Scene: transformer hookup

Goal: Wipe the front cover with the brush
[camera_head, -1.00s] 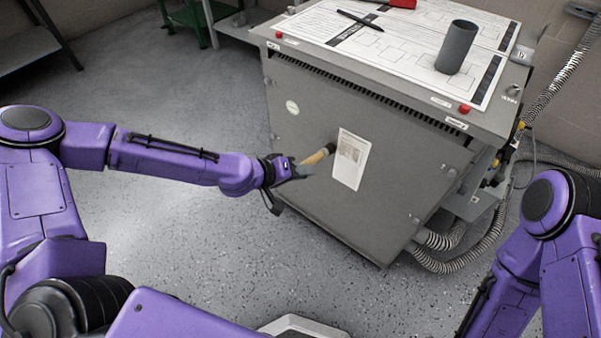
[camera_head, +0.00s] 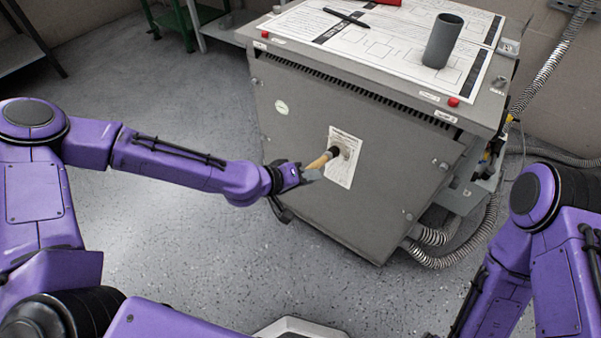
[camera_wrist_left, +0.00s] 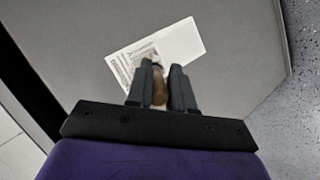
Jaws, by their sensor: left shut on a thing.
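The front cover (camera_head: 290,125) is the large grey panel on the near side of the transformer cabinet. A white printed label (camera_head: 342,172) is stuck on its middle; it also shows in the left wrist view (camera_wrist_left: 180,42). My left gripper (camera_head: 308,172) is shut on the wooden handle of the brush (camera_head: 322,159). The brush points at the cover, with its dark head over the label's upper part. I cannot tell whether the bristles touch. In the left wrist view the brush handle (camera_wrist_left: 160,90) sits between the two fingers (camera_wrist_left: 164,76). My right gripper is out of view.
The cabinet top holds a grey cylinder (camera_head: 443,41), a black pen (camera_head: 346,18) and paper diagrams (camera_head: 385,48). Corrugated hoses (camera_head: 455,255) run along the cabinet's right side. A green-legged stand (camera_head: 178,18) is at the back left. The floor left of the cabinet is clear.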

